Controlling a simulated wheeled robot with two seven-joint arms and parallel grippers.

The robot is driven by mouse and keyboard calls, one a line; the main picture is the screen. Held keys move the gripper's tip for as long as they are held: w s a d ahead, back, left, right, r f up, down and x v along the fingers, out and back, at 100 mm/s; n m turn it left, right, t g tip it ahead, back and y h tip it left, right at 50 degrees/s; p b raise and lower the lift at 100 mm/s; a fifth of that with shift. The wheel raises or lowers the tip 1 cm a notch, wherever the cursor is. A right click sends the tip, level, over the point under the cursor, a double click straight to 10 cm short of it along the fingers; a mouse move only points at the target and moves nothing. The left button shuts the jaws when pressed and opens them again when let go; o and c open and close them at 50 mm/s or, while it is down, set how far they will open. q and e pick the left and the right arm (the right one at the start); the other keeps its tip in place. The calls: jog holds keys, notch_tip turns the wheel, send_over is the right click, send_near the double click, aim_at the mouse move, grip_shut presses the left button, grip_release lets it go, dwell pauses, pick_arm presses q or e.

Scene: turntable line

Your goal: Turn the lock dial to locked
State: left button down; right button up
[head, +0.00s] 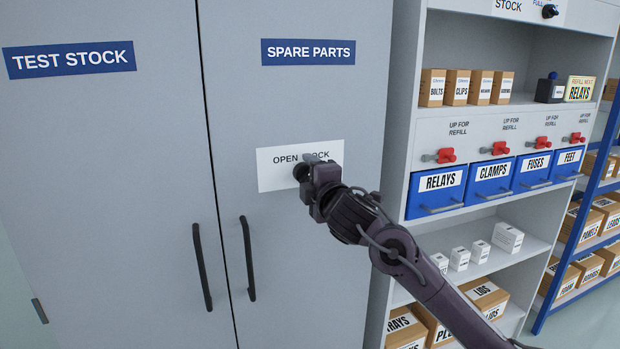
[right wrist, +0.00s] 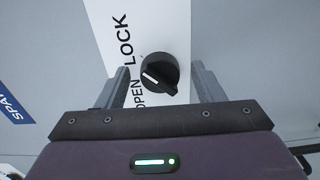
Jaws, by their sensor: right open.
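The black lock dial (right wrist: 160,72) sits on a white plate (right wrist: 112,30) marked OPEN and LOCK. Its white mark lies on the dial's left side in the right wrist view, towards the word OPEN. In the head view the plate (head: 275,180) is on the SPARE PARTS cabinet door (head: 300,110), partly covered by my right gripper (head: 308,173), with the dial mostly hidden. My right gripper (right wrist: 162,80) is open, one finger on either side of the dial with gaps showing. I cannot tell how deep the fingers reach. My left gripper is out of view.
The TEST STOCK door (head: 100,150) is to the left; two dark vertical handles (head: 202,267) (head: 247,258) flank the door seam. A shelf unit (head: 405,150) with blue bins (head: 437,190), red levers (head: 445,155) and boxes stands to the right, behind my right arm.

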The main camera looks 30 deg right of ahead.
jog(key=b+v, duration=0.1)
jog(key=v, duration=0.6)
jog(key=shift+s, duration=0.35)
jog(key=shift+a+f, duration=0.1)
jog(key=shift+f, duration=0.05)
